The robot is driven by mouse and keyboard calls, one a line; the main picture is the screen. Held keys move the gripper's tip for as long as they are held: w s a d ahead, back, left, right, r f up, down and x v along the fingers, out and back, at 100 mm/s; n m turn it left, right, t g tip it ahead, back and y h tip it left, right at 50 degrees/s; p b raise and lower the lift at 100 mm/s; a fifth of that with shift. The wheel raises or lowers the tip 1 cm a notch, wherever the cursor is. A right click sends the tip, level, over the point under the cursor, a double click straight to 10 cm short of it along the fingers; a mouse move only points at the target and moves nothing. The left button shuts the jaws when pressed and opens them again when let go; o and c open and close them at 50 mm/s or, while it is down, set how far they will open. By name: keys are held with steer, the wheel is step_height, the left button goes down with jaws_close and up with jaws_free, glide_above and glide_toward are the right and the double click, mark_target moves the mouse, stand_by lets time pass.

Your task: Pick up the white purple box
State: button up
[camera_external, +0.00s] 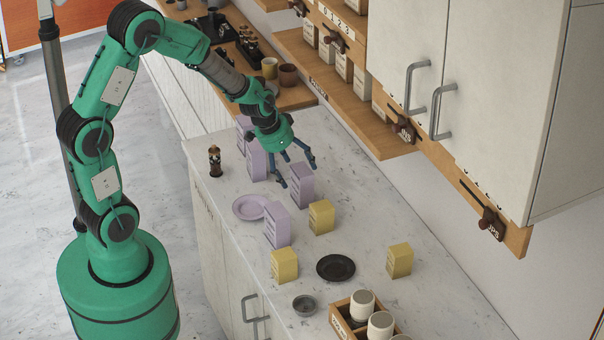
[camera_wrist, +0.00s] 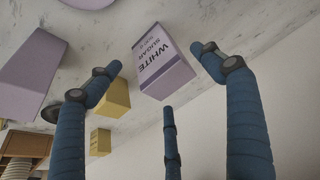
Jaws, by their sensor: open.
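A pale purple box (camera_external: 302,188) stands upright on the counter just below my gripper. In the wrist view this purple box (camera_wrist: 161,65) reads "WHITE SUGAR" and shows between the spread fingers. My gripper (camera_external: 294,173) has three blue fingers, open and empty. In the wrist view my gripper (camera_wrist: 160,75) has one finger to the left of the box, one to the right and one below it in the picture. The fingers overlap the box's upper part in the external view; I cannot tell whether they touch it.
Another purple box (camera_external: 277,226) stands nearer the front, with more behind my gripper. Yellow boxes (camera_external: 321,217), (camera_external: 284,265) and (camera_external: 399,260) stand nearby. A purple plate (camera_external: 250,207), black plate (camera_external: 335,267) and wooden crate (camera_external: 340,322) share the counter. A wooden shelf (camera_external: 345,110) runs along the wall.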

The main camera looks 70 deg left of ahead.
steer(key=shift+x, duration=1.05)
steer(key=shift+w+f, duration=0.1)
steer(key=shift+f, duration=0.05)
steer(key=shift+b+x, duration=0.6)
steer(key=shift+x, duration=1.85)
jaws_close()
